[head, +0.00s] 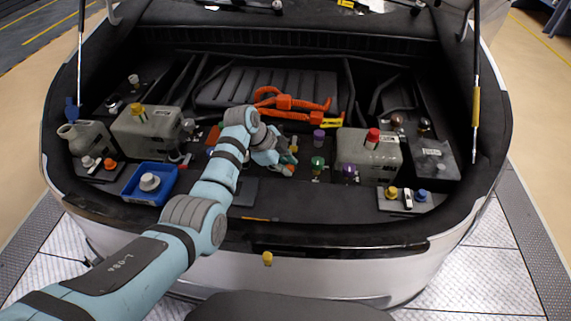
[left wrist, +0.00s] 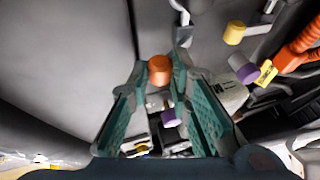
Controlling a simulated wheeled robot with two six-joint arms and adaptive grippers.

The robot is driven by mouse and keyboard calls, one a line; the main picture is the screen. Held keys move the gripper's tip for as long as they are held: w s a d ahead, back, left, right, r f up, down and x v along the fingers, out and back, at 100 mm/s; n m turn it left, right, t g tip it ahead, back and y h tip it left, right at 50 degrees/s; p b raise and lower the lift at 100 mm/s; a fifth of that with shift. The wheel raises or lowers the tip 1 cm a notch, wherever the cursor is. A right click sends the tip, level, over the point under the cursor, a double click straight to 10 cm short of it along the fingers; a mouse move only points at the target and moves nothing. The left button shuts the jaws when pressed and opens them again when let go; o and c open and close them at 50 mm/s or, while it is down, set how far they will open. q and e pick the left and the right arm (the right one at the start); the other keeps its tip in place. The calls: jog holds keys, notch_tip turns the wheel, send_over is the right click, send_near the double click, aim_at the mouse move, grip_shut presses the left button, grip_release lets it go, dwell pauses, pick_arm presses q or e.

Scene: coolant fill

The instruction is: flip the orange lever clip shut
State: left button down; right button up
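My left gripper (head: 287,163) reaches over the middle of the open compartment. In the left wrist view its two teal-padded fingers (left wrist: 161,78) are spread apart. A rounded orange knob (left wrist: 159,70) shows between the fingertips. I cannot tell whether the fingers touch it, or whether it is part of the lever clip. In the head view a small orange piece (head: 291,170) shows by the fingertips, partly hidden by them. No lever shape is clear in either view. My right gripper is not in view.
A grey tank with a red cap (head: 373,136) stands right of the gripper. Green (head: 318,165) and purple (head: 319,136) caps stand close by. Orange cables (head: 290,102) lie behind. A blue tray (head: 150,197) is at left. The front ledge is mostly clear.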

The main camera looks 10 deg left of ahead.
pick_arm(q)
jog(key=shift+s+r+t+p, duration=0.1)
jog(key=shift+s+t+p, duration=0.35)
jog(key=shift+p, duration=0.7)
jog(key=shift+w+p, duration=0.1)
jog(key=shift+p, duration=0.25)
jog(key=shift+w+f+t, duration=0.15)
jog(key=shift+f+t, duration=0.1)
jog(key=shift+f, duration=0.15)
jog(key=c, duration=1.5)
grip_release()
jog(key=shift+o, duration=0.2)
jog(key=v, duration=1.2)
